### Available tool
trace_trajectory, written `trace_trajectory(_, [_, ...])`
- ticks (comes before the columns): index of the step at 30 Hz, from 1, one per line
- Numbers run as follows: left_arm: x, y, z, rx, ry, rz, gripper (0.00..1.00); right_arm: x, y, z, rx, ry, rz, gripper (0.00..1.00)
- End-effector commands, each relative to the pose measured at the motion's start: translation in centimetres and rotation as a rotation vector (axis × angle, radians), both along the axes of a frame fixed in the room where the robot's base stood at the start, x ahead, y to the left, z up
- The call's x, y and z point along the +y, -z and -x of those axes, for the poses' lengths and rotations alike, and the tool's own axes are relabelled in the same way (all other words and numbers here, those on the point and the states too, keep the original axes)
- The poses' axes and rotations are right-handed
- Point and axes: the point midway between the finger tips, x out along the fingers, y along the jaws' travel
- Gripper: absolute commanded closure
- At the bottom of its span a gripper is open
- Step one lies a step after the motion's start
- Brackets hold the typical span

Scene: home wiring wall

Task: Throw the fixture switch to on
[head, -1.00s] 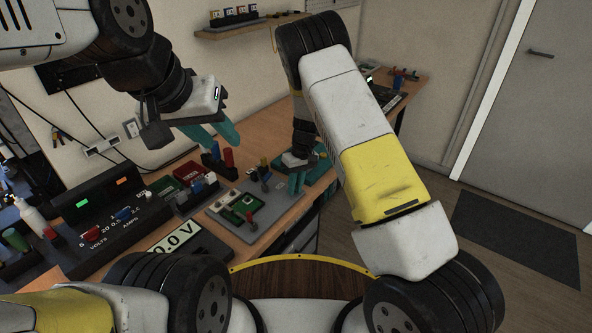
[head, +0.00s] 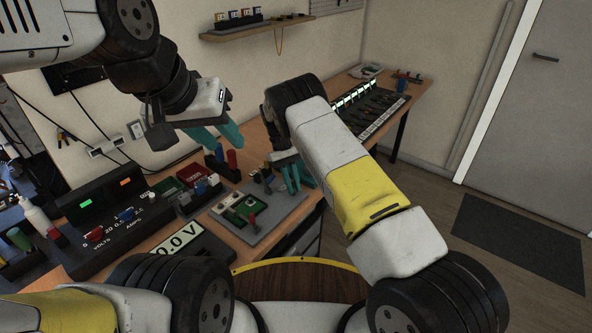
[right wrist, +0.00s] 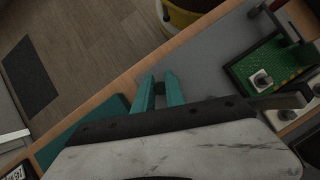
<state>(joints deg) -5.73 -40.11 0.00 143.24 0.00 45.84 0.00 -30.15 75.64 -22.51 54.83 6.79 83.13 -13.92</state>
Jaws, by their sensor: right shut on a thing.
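The fixture is a grey plate (head: 272,222) on the bench, carrying a green board (head: 238,206); the board also shows in the right wrist view (right wrist: 272,62). My right gripper (head: 296,178) is at the plate's far right edge. In the right wrist view its teal fingers (right wrist: 160,82) are shut on a small dark piece (right wrist: 160,88) over the plate. The piece is mostly hidden, so I cannot tell its position or whether it is the fixture switch. My left gripper (head: 220,134) hangs above the bench, fingers apart and empty.
A row of lit modules (head: 368,105) lies at the back right. A red lever handle (head: 252,218) stands near the board.

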Motion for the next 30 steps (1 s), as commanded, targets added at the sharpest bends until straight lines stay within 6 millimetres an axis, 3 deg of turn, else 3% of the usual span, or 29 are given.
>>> trace_trajectory(22, [0.00, 0.00, 0.00, 0.000, 0.000, 0.000, 0.64, 0.22, -0.08, -0.30, 0.046, 0.000, 0.066, 1.00])
trace_trajectory(23, [0.00, 0.00, 0.00, 0.000, 0.000, 0.000, 0.64, 0.22, -0.08, -0.30, 0.046, 0.000, 0.066, 0.81])
trace_trajectory(24, [0.00, 0.00, 0.00, 0.000, 0.000, 0.000, 0.64, 0.22, -0.08, -0.30, 0.046, 0.000, 0.066, 0.76])
trace_trajectory(30, [0.00, 0.00, 0.00, 0.000, 0.000, 0.000, 0.64, 0.25, -0.02, -0.25, 0.046, -0.001, 0.064, 0.76])
